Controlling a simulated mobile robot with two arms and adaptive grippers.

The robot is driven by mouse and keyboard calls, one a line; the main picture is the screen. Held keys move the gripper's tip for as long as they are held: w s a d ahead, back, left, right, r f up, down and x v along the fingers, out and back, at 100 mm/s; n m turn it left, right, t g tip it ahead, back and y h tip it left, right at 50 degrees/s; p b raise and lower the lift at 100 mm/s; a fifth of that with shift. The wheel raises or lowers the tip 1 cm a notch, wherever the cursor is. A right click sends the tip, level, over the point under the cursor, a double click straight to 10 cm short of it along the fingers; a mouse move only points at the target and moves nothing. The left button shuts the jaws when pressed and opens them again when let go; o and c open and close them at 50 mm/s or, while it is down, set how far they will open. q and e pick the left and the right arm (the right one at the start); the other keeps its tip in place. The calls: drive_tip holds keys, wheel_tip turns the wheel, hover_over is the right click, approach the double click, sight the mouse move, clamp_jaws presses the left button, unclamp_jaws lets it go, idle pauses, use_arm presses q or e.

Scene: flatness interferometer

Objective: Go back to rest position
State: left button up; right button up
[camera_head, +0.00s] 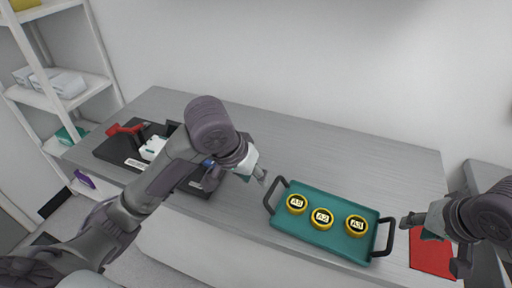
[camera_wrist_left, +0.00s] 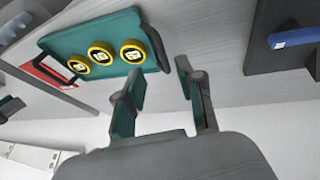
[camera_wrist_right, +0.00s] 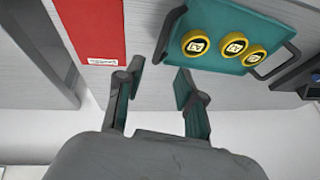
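My left gripper (camera_head: 258,172) is over the grey bench, just left of the teal tray (camera_head: 304,237). In the left wrist view its fingers (camera_wrist_left: 157,98) stand apart with nothing between them. My right gripper (camera_head: 412,222) is at the tray's right side, above the bench edge. In the right wrist view its fingers (camera_wrist_right: 157,92) are also apart and empty. The tray lies on the bench and has two black handles. It holds three yellow-rimmed round pieces, labelled A5 (camera_head: 296,204), A2 (camera_head: 321,218) and A3 (camera_head: 356,225).
A black instrument base (camera_head: 118,152) with a red part (camera_head: 126,129) and a white block (camera_head: 152,148) stands at the bench's left, partly behind my left arm. A red sheet (camera_head: 432,257) lies right of the tray. White shelves (camera_head: 62,99) stand at the left. The bench behind the tray is clear.

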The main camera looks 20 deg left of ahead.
drive_tip(key=shift+f, duration=0.1)
